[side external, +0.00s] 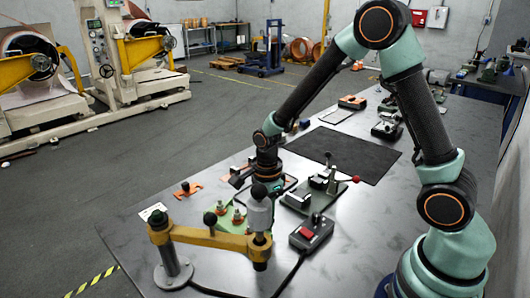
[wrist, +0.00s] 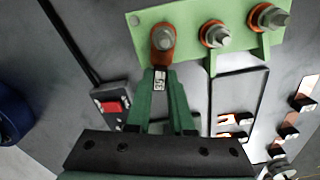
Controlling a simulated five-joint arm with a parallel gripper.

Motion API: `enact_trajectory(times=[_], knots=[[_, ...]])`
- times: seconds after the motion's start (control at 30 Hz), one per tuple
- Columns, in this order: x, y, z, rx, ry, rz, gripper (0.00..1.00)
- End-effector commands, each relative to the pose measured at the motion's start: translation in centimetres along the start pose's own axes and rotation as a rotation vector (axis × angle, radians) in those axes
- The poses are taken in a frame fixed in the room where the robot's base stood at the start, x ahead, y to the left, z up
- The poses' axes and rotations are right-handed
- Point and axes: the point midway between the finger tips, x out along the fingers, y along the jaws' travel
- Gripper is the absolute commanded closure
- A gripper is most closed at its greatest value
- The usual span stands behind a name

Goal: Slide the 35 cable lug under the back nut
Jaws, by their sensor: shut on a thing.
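In the wrist view, the 35 cable lug (wrist: 160,80) carries a white label and is clamped between the green fingers of my gripper (wrist: 160,88). Its copper end reaches the leftmost nut (wrist: 163,38) on a light green plate (wrist: 190,17). Copper shows around and below that nut; I cannot tell how far under it the lug sits. Two more nuts, the middle one (wrist: 216,34) and the right one (wrist: 269,17), have copper around them. In the side view, the plate (side external: 228,222) is partly hidden by the yellow arm, and my fingertips are hidden.
A yellow arm on a post (side external: 205,238) with a grey cylinder stands close in front of the plate. A box with a red button (side external: 311,232) and a red-handled clamp (side external: 330,178) stand to the right. A black mat (side external: 345,152) lies clear behind. Copper pieces (wrist: 235,119) lie nearby.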

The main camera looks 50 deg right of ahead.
Motion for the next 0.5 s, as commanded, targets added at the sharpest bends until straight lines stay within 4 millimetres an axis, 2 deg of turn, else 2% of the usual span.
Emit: enact_trajectory(times=[0.5], knots=[[-0.01,-0.02,0.53,0.0,0.0,0.0,1.0]])
